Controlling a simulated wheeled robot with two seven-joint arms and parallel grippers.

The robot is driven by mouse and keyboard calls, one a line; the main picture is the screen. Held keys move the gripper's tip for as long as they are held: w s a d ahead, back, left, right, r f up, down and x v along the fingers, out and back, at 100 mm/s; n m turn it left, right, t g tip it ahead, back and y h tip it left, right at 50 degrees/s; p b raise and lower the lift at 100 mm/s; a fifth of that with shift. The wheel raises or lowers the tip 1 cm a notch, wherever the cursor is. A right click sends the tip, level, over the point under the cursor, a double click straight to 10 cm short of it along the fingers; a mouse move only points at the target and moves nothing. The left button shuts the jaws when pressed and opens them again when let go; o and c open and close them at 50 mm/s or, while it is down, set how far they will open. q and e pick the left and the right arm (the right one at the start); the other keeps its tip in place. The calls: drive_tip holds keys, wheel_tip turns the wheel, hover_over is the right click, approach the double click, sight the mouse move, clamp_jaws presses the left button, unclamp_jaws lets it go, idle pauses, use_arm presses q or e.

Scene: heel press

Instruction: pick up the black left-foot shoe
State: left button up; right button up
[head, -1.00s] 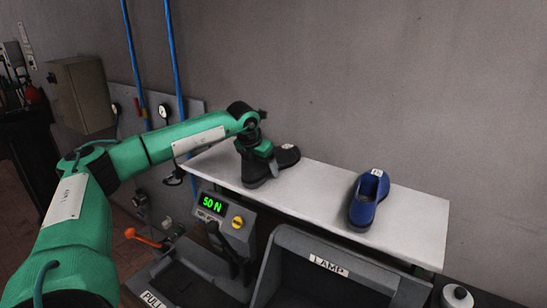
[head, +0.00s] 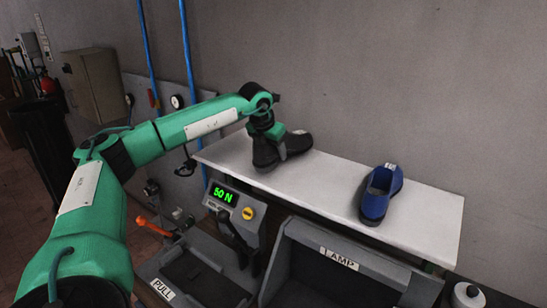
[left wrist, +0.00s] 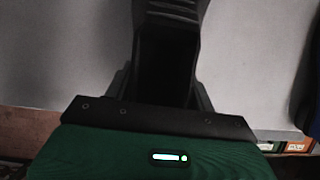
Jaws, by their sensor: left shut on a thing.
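The black shoe (head: 292,145) is at the left part of the white shelf, toe pointing right. My left gripper (head: 267,136) is shut on its heel end from above. The arm and gripper hide part of the shoe's upper. I cannot tell whether its sole touches the shelf or hangs just above it. In the left wrist view the shoe (left wrist: 168,55) fills the upper middle as a dark shape, with the gripper (left wrist: 163,90) around it. My right gripper is not in view.
A blue shoe (head: 376,198) stands on the white shelf (head: 425,215) to the right. In front are a grey panel reading 50 N (head: 224,195), a grey bin labelled LAMP (head: 339,258) and an orange handle (head: 152,226). A white bottle (head: 467,295) is at lower right.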

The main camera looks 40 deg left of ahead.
use_arm(q)
wheel_tip(320, 180, up, 18)
drive_tip(key=b, duration=0.4)
drive_tip(key=shift+f, duration=0.1)
